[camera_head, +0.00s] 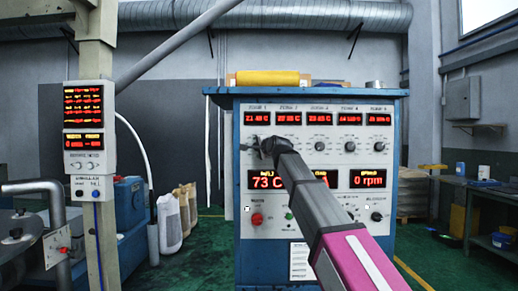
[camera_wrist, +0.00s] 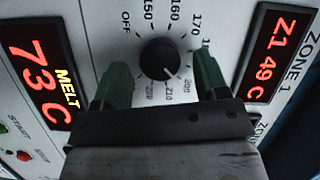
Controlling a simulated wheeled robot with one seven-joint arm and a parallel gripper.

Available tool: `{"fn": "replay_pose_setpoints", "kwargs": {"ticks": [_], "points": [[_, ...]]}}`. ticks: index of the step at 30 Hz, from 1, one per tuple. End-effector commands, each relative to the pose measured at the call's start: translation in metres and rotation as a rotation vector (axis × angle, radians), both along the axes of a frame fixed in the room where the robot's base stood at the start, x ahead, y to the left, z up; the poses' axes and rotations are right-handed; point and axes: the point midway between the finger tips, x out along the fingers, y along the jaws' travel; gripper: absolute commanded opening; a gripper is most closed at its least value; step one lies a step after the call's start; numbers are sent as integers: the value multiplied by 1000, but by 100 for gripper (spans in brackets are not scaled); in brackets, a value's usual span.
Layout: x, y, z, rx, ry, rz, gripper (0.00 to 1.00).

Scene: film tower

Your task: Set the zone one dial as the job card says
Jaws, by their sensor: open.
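The zone one dial (camera_wrist: 159,58) is a round black knob on the white panel in the wrist view. Its scale runs from OFF through 150, 160 and 170 round to 220; a pale mark on the knob points roughly toward 210. My gripper (camera_wrist: 162,77) is open, with one green finger on each side of the knob; I cannot tell whether they touch it. The zone 1 display (camera_wrist: 271,53) reads Z1 49 C. In the head view my gripper (camera_head: 262,150) covers the dial, below the zone 1 display (camera_head: 257,118). No readable job card shows.
The blue cabinet (camera_head: 240,265) carries several more zone displays and knobs to the right. The melt display (camera_wrist: 38,72) reads 73 C. A red button (camera_head: 257,219) sits below it. A white lined sheet (camera_head: 300,262) is on the cabinet front, unreadable.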

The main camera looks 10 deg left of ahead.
Motion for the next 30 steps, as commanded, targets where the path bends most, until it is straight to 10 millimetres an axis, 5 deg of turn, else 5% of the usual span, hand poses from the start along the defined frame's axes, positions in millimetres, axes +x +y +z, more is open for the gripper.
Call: {"fn": "replay_pose_setpoints", "kwargs": {"ticks": [16,30], "points": [[-75,-53,1,0,0,0,67],[-83,-59,3,-1,1,1,67]]}}
